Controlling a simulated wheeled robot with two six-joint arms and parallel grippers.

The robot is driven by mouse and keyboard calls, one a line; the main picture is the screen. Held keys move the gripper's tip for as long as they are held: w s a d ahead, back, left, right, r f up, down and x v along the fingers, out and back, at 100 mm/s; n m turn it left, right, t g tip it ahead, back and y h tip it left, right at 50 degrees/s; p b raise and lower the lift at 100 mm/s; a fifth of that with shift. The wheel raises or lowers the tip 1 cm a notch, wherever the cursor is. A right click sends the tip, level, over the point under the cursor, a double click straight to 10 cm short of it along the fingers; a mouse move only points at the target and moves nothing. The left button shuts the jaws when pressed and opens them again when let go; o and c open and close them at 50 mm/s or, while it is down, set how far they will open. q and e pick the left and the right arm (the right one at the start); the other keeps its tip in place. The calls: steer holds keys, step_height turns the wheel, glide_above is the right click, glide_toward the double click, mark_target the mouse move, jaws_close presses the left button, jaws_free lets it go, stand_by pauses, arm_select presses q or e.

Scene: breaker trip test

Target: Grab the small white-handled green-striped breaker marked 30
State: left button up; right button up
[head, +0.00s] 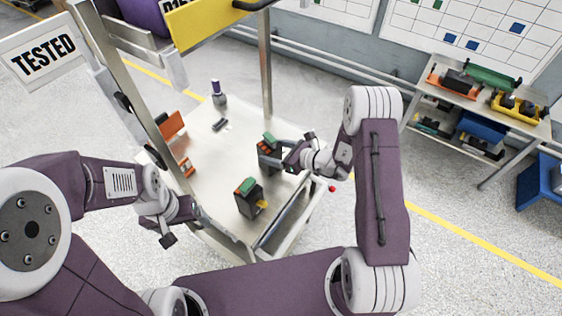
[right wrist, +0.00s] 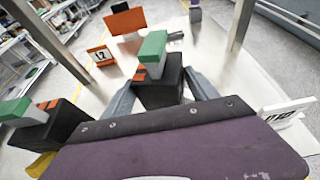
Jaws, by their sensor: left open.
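Two dark breakers with green tops stand on the cart's pale top. The farther breaker (head: 268,156) is at my right gripper (head: 283,156). In the right wrist view this breaker (right wrist: 160,92) shows a white handle part under its green top, and the right fingers (right wrist: 162,88) lie on either side of its black body. Whether they touch it is unclear. The nearer breaker (head: 248,202) has a yellow part low on its side; it shows at the left of the right wrist view (right wrist: 42,128). No 30 is readable on either. My left gripper (head: 182,226) is open and empty near the cart's left edge.
Orange pieces (head: 172,125) stand at the cart's left side, with a purple-topped item (head: 218,93) and a small dark piece (head: 221,125) farther back. Cart posts (head: 266,65) rise around the top. A side bench (head: 490,105) with bins stands at the right.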

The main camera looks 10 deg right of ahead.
mark_target(276, 142)
jaws_close()
steer(key=shift+r, duration=0.1)
steer(key=shift+w, duration=0.1)
steer(key=shift+r, duration=0.5)
steer(key=r, duration=0.1)
steer(key=r+b, duration=0.1)
steer(key=d+r, duration=0.1)
steer(key=shift+s+r+b, duration=0.25)
steer(key=shift+b, duration=0.15)
steer(key=w+r+b+v, duration=0.1)
steer(key=v, duration=1.1)
steer(key=shift+d+r+b, duration=0.2)
steer(key=shift+r+b, duration=0.1)
